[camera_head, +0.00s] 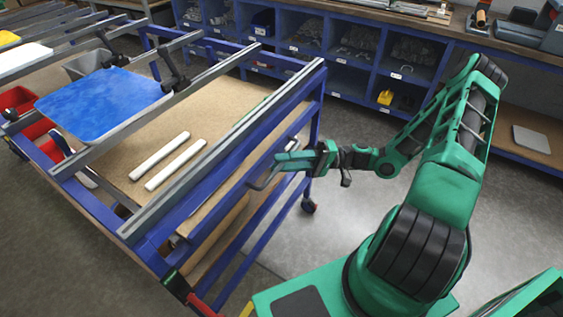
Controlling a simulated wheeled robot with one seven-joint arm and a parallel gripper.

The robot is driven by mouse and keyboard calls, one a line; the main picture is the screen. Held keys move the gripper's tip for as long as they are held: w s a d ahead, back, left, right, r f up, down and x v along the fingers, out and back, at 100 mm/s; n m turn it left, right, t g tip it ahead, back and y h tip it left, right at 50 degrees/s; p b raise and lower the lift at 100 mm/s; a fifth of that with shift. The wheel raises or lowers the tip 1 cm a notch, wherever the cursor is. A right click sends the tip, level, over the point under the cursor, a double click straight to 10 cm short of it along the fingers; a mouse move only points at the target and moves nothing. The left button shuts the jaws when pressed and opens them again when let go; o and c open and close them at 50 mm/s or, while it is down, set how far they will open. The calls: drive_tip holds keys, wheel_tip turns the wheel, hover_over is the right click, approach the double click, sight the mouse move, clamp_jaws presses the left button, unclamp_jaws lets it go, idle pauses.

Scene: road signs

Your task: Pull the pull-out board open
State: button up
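The blue-framed cart (178,222) stands left of my arm. A tan wooden board edge (212,222) shows below its top rail; I take it as the pull-out board, but the frame hides much of it. A grey metal bar handle (262,184) sticks out from the cart's near side. My green gripper (281,161) is at the right end of this handle, pointing left towards the cart. Its fingers overlap the handle in this view. I cannot tell whether they are shut on it or only beside it.
Two white bars (175,163) lie on the cart's wooden top. A blue sign plate (103,103) rests on the grey rails at left. Blue shelving (335,45) lines the back. The grey floor (335,210) between cart and arm is clear.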

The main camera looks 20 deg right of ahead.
drive_tip(key=shift+w+a, duration=0.1)
drive_tip(key=shift+a, duration=0.35)
clamp_jaws()
drive_tip(key=shift+d, duration=0.1)
